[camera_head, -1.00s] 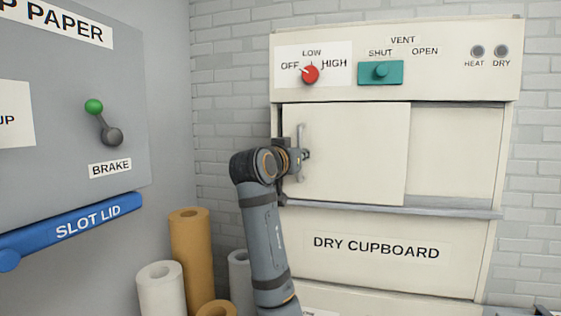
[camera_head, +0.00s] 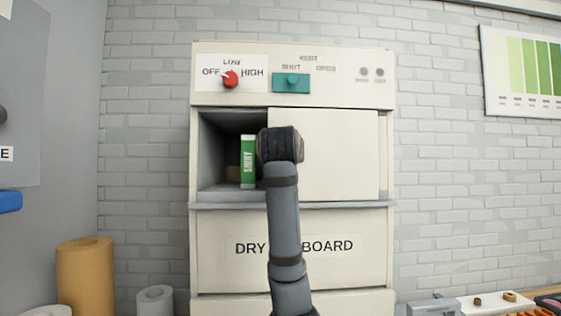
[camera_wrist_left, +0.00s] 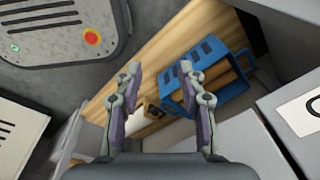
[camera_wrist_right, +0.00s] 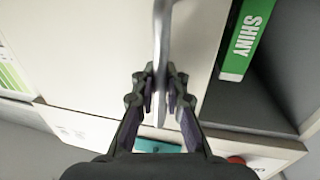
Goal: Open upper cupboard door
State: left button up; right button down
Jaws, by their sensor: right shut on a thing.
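The upper cupboard door (camera_head: 340,155) is a cream sliding panel standing at the right of its opening in the head view. The left part of the opening is uncovered. It shows a dark inside with a green-and-white SHINY box (camera_head: 248,160), which also appears in the right wrist view (camera_wrist_right: 245,40). My right gripper (camera_wrist_right: 160,75) is shut on the silver bar handle (camera_wrist_right: 162,35) of the door. In the head view my own wrist hides the fingers and handle. My left gripper (camera_wrist_left: 158,69) is open and empty, outside the head view.
Above the door are a red knob (camera_head: 230,79) and a teal vent slider (camera_head: 291,83). The lower DRY CUPBOARD panel (camera_head: 225,270) is closed. Paper rolls (camera_head: 86,275) stand at left. A blue crate (camera_wrist_left: 222,85) lies beyond my left gripper.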

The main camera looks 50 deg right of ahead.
jog(key=shift+s+d+f, duration=0.1)
jog(key=shift+f, duration=0.1)
jog(key=c, duration=1.7)
grip_release()
jog(key=shift+c, duration=0.2)
jog(key=o, duration=0.4)
jog(key=shift+s+r, duration=0.1)
jog(key=shift+r, duration=0.1)
jog(key=shift+c, duration=0.2)
jog(key=v, duration=1.2)
jog(key=shift+a, duration=0.2)
